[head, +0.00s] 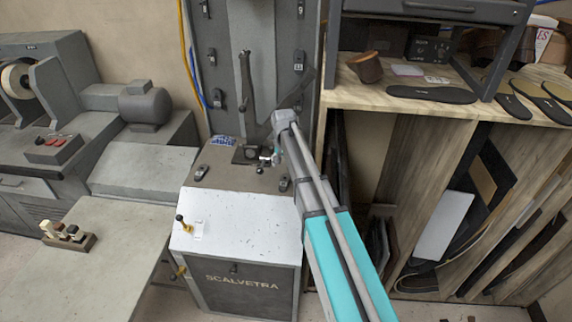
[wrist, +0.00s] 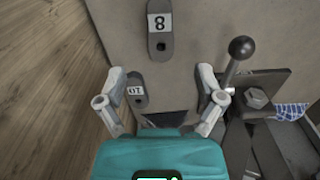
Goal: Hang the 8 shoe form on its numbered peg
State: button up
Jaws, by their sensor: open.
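The 8 shoe form (wrist: 160,32) is a dark grey, rounded piece with a white label and a hole, at the top middle of the wrist view. It lies on a grey-brown surface ahead of my fingertips, apart from them. A smaller-looking form (wrist: 137,94), whose label seems to read 10 upside down, lies just inside my left finger. My gripper (wrist: 160,98) is open, with nothing held between the fingers. In the head view my gripper (head: 272,157) is low over the back of the machine top, partly hidden by my arm. The numbered peg cannot be picked out.
A ball-topped lever (wrist: 241,48) and metal bracket stand close by my right finger. In the head view, dark forms (head: 201,173) (head: 284,183) lie on the machine top, their numbers unreadable. The upright back panel (head: 277,50) carries several small dark pieces. A wooden shelf (head: 400,100) stands right.

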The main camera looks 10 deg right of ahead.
aim_at(284, 182)
jog(key=shift+f, duration=0.2)
notch_tip(284, 182, down, 9)
jog(key=b, duration=0.9)
jog(key=shift+r, duration=0.15)
grip_shut()
dwell(0.4)
jog(key=shift+r, duration=0.1)
dwell(0.4)
jog(key=shift+w+r+p, duration=0.1)
jog(key=shift+r+p, duration=1.85)
jog(key=shift+p, duration=0.1)
